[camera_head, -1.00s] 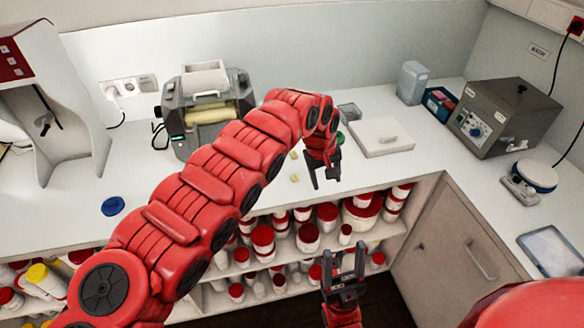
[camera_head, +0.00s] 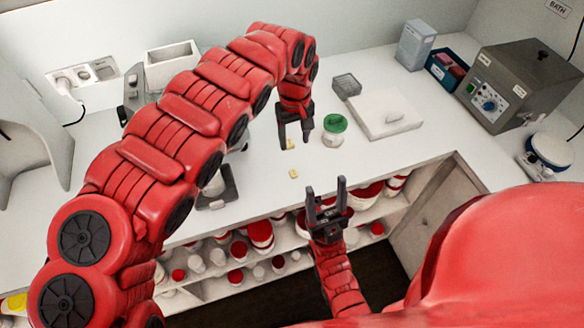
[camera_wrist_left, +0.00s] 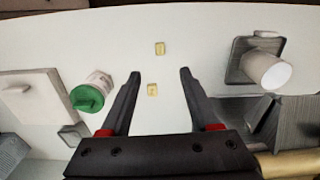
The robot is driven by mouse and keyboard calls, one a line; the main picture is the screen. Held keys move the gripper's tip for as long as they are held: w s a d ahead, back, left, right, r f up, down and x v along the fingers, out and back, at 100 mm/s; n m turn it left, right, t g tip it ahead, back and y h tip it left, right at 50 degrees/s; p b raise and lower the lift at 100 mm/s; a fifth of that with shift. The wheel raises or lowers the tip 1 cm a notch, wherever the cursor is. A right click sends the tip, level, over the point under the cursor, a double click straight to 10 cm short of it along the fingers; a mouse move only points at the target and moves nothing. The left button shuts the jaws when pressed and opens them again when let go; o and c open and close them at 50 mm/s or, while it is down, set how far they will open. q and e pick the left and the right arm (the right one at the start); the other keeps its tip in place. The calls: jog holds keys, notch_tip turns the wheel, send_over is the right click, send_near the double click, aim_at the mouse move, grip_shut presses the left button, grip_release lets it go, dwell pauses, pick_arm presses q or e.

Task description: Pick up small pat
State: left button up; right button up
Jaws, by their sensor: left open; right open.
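Two small pale-yellow pats lie on the white worktop. One pat (camera_head: 290,144) is at my left gripper's fingertips; the other pat (camera_head: 293,174) lies closer to the worktop's front edge. In the left wrist view, one pat (camera_wrist_left: 153,89) shows between the open fingers and the other pat (camera_wrist_left: 160,48) lies just beyond the tips. I cannot tell which is smaller. My left gripper (camera_head: 295,143) is open, empty and points down over the worktop. My right gripper (camera_head: 325,187) is open and empty, in front of the worktop's edge, fingers up.
A green-lidded jar (camera_head: 334,130) stands close to the right of my left gripper. A grey stand with a white cup (camera_wrist_left: 266,70) is on the other side. Shelves of jars (camera_head: 262,236) lie below.

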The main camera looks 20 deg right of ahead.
pick_arm(q)
jog(key=b, duration=0.4)
send_near(293, 176)
jog(key=shift+s+d, duration=0.1)
jog(key=shift+s, duration=0.15)
jog(key=shift+f+p, duration=0.35)
jog(key=shift+p, duration=0.2)
jog(key=shift+f, duration=0.4)
jog(key=shift+w+f+p, duration=0.15)
jog(key=shift+f+p, duration=0.3)
jog(key=shift+p, duration=0.2)
notch_tip(293, 176, down, 3)
jog(key=shift+r+p, duration=0.1)
jog(key=shift+p, duration=0.65)
jog(key=shift+w+f, duration=0.1)
jog(key=shift+f, duration=0.7)
grip_shut()
